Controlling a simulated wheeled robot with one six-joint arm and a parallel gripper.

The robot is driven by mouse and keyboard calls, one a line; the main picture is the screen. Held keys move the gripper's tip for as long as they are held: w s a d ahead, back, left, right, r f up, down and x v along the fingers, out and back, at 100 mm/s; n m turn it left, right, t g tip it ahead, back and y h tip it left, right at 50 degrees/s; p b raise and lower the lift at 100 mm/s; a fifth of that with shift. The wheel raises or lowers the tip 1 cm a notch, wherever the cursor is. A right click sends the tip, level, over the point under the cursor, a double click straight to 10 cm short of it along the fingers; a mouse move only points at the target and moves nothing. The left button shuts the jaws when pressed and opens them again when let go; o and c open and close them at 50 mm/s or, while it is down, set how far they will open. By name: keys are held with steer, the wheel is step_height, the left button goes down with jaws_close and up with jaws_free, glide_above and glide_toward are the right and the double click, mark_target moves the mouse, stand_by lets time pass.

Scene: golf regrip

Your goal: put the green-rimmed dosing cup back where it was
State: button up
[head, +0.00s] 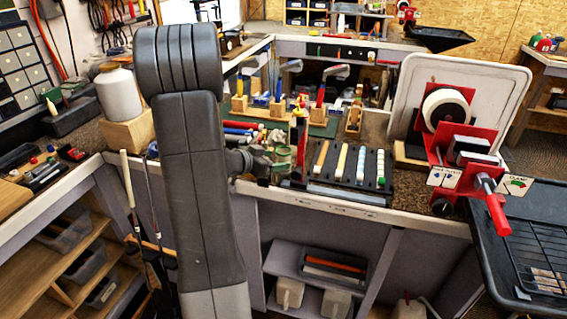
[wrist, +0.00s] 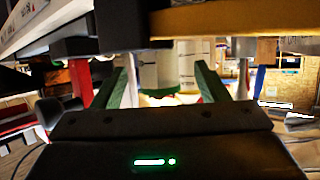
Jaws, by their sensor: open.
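My gripper (head: 268,163) is at the bench's front edge in the head view, beside my dark upper arm link. In the wrist view its two green fingers (wrist: 158,82) stand apart, so it is open. A translucent cup-like vessel (wrist: 150,68) shows between the fingers, with a greenish band low on it. I cannot tell whether the fingers touch it. A second pale, marked cylinder (wrist: 188,62) stands just right of it. In the head view a small greenish vessel (head: 283,154), likely the dosing cup, is at the gripper's tip, partly hidden.
A black tray (head: 345,192) of grip strips and small bottles lies right of the gripper. A red upright (head: 298,145) stands close by. A red clamp machine (head: 462,160) is further right. A white jug (head: 120,95) stands left. Free room at the gripper is tight.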

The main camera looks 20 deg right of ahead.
mark_target(278, 160)
steer(key=x, duration=0.4)
steer(key=shift+d+f, duration=0.15)
steer(key=shift+d, duration=0.1)
steer(key=c, duration=1.1)
steer(key=shift+c, duration=0.2)
step_height(278, 160, up, 18)
steer(key=d+p, duration=0.2)
steer(key=p, duration=0.3)
steer(key=f, duration=0.6)
steer(key=f+b, duration=0.1)
steer(key=f, duration=1)
steer(key=shift+s+d+f, duration=0.15)
steer(key=shift+s+f, duration=0.15)
steer(key=shift+f, duration=0.05)
